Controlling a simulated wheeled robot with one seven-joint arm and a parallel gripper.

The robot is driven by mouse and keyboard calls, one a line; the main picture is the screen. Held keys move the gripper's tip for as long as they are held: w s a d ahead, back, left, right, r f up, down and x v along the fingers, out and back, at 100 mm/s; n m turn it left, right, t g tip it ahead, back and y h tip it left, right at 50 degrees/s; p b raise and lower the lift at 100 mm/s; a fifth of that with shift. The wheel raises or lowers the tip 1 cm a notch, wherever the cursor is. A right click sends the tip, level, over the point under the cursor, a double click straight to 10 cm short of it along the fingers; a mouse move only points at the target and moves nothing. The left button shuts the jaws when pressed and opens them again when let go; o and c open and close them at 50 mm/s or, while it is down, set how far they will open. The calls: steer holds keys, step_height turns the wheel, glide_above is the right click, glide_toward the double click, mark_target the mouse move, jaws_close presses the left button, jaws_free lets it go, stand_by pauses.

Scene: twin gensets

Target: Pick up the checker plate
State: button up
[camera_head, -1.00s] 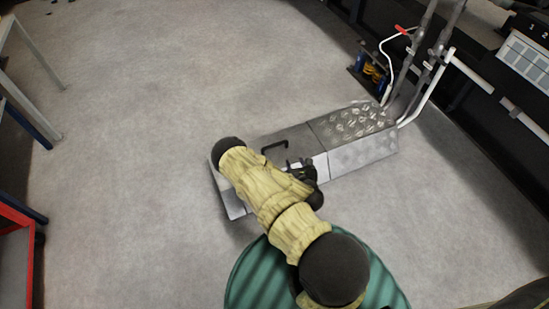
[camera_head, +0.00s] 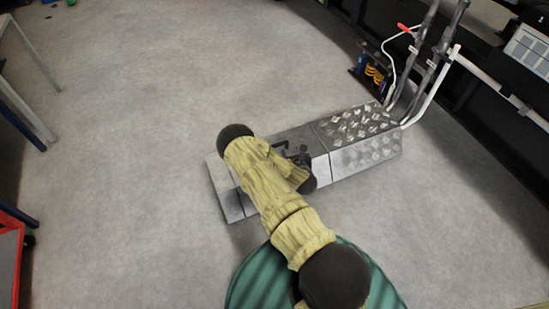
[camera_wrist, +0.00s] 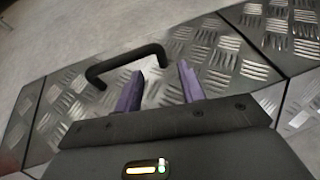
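The checker plate (camera_wrist: 105,102) is a grey metal panel with raised tread marks and a black bar handle (camera_wrist: 126,60). My gripper (camera_wrist: 160,80) shows two purple fingers in the wrist view. They are apart with nothing between them. The handle stands just ahead and to the left of the fingers; I cannot tell whether the left finger touches it. In the head view my gripper (camera_head: 292,158) is over the box.
A second treaded section (camera_head: 358,128) adjoins on the right. Beyond it stand grey and white pipes (camera_head: 428,85) and a small blue and yellow unit (camera_head: 374,72). A red-edged cart (camera_head: 12,225) and table legs are at the left. The floor between is clear.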

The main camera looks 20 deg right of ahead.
mark_target(288, 146)
steer(key=b+x, duration=0.1)
steer(key=x, duration=0.1)
steer(key=b+x, duration=0.2)
steer(key=shift+s+d+f, duration=0.1)
steer(key=shift+s+f, duration=0.1)
steer(key=shift+f, duration=0.1)
steer(key=shift+w+b, duration=0.35)
steer(key=shift+w, duration=0.1)
jaws_close()
stand_by(1.0)
steer(key=shift+r, duration=0.1)
